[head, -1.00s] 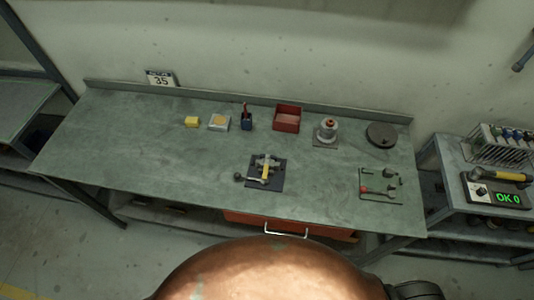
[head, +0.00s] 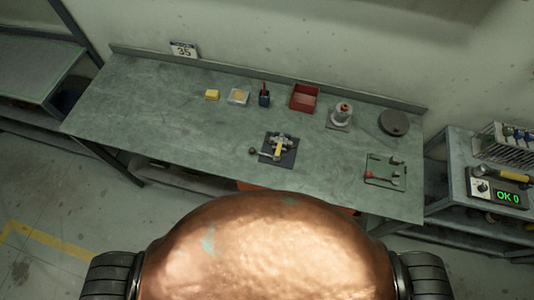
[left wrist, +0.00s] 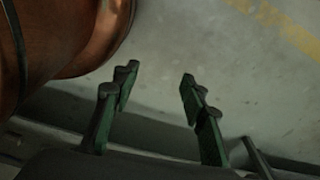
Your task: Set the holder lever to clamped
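The holder (head: 279,149) sits on a dark square plate near the front middle of the workbench in the head view. It has a yellow part in its middle. Its lever, with a dark ball knob (head: 252,152), points to the left. The head view is too coarse to tell the lever's exact setting. My left gripper (left wrist: 155,95) shows in the left wrist view with its green-and-dark fingers wide apart and nothing between them. It hangs over the floor, away from the holder. My right gripper is in no view.
On the green workbench (head: 150,110) stand a yellow block (head: 212,95), a red bin (head: 304,97), a flanged valve part (head: 340,115), a dark disc (head: 394,122) and a tool frame (head: 385,170).

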